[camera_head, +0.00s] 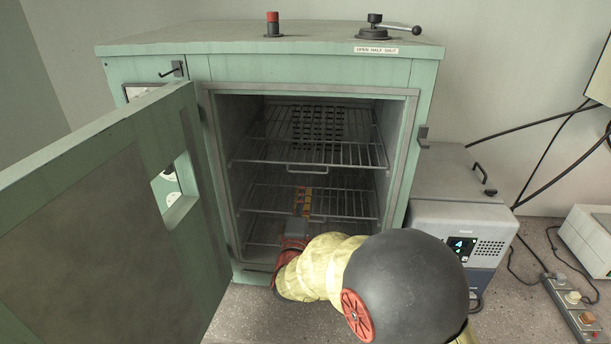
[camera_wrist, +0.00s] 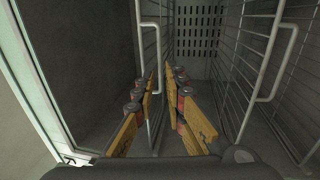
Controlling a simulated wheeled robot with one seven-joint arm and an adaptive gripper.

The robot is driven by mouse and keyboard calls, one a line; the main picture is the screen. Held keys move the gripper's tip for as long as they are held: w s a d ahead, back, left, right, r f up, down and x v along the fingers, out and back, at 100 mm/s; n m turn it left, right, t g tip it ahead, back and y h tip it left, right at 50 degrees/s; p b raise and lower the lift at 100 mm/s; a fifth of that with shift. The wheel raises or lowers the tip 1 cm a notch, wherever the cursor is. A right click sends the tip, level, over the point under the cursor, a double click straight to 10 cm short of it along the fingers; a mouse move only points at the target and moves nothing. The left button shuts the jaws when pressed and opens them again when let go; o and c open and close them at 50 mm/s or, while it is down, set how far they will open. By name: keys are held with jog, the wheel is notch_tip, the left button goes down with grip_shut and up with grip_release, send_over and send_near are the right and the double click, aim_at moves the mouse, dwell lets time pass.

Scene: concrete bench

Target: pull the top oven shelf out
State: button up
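The green oven (camera_head: 270,67) stands open. Its top shelf (camera_head: 345,155) is a wire rack inside the cavity, with a small wire handle (camera_head: 307,170) at its front edge. My gripper (camera_head: 304,195) is open and empty in front of the oven, below the top handle in the head view. In the wrist view, its orange fingers (camera_wrist: 161,90) point into the cavity with a gap between them. One shelf handle (camera_wrist: 157,22) appears ahead of the fingertips, partly lined up with the gap; I cannot tell its exact distance.
A middle shelf (camera_head: 350,203) sits below, and a lower rack is partly hidden by my arm. A second handle (camera_wrist: 276,62) is right of the fingers in the wrist view. The open door (camera_head: 90,210) borders the left side. A grey unit (camera_head: 460,220) stands at right.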

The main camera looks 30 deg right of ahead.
jog(key=x, duration=0.7)
jog(key=shift+c, duration=0.8)
grip_shut()
jog(key=shift+s+a, duration=0.1)
jog(key=shift+s, duration=0.05)
